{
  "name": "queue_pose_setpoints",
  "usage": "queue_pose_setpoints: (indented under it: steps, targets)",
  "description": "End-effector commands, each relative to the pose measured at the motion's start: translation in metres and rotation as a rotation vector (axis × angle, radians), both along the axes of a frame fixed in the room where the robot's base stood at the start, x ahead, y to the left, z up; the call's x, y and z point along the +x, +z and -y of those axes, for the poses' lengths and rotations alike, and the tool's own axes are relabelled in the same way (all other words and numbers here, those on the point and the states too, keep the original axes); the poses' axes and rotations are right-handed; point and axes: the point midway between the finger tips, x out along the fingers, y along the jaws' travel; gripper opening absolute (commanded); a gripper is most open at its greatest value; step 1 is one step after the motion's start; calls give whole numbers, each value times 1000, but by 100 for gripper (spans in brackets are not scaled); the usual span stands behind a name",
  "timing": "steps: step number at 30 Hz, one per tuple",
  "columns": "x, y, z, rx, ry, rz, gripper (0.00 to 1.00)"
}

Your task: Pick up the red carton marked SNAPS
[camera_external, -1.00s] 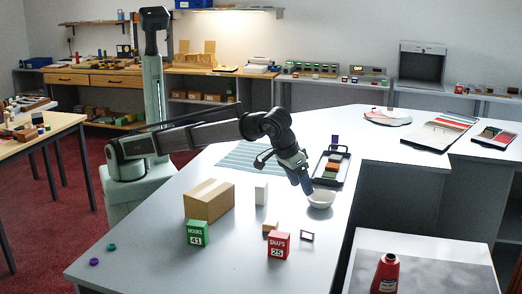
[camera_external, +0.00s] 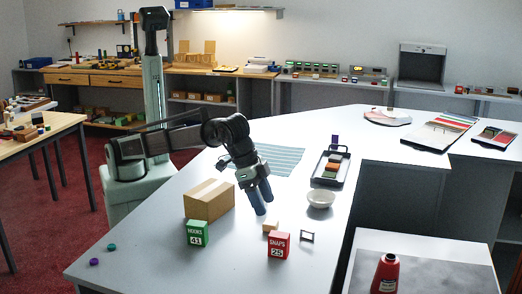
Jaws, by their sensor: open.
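The red carton marked SNAPS (camera_external: 279,245), with the number 25 on its front, stands upright on the grey counter (camera_external: 320,232) near the front. My gripper (camera_external: 264,207) points down above the counter, behind and a little left of the red carton, apart from it. Its jaws are open, and I see nothing between them. A green carton marked HOOKS (camera_external: 197,233), with the number 41, stands to the left of the red one.
A brown cardboard box (camera_external: 209,200) stands left of my gripper. A small wooden block (camera_external: 271,228) sits just behind the red carton, and a small dark frame (camera_external: 307,237) to its right. A white bowl (camera_external: 320,198) and black tray (camera_external: 325,180) lie farther back right.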

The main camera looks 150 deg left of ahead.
Motion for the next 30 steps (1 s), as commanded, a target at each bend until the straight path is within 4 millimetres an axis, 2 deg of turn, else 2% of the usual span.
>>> queue_pose_setpoints:
  steps: [5, 18, 26, 30]
  targets:
    - [3, -11, -3, 2, -7, -4, 66]
    - [21, -74, -22, 1, -4, -4, 66]
    - [23, -86, -24, 1, -3, -2, 66]
    - [26, -102, -27, 1, -3, -4, 66]
